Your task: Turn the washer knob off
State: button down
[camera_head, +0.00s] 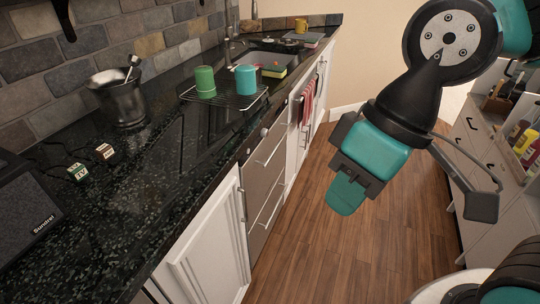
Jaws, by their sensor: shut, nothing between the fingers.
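A stainless washer front (262,178) with bar handles is set under the dark counter, left of the picture's middle. A small round light knob (264,132) shows near its top edge, just below the counter. The knob is too small to tell which way it is turned. My gripper (346,194) hangs over the wooden floor in the aisle, right of the washer and apart from it. Its teal fingers are shut and empty, pointing down.
The black counter (165,175) runs along the left, with a wire rack holding a green cup (205,82) and a teal cup (245,80). A red towel (307,101) hangs farther back. Drawers (480,150) stand at right. The floor (335,255) between is clear.

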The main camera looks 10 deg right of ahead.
aim_at(264, 133)
jog(key=u, duration=0.25)
jog(key=i, duration=0.55)
jog(key=z, duration=1.05)
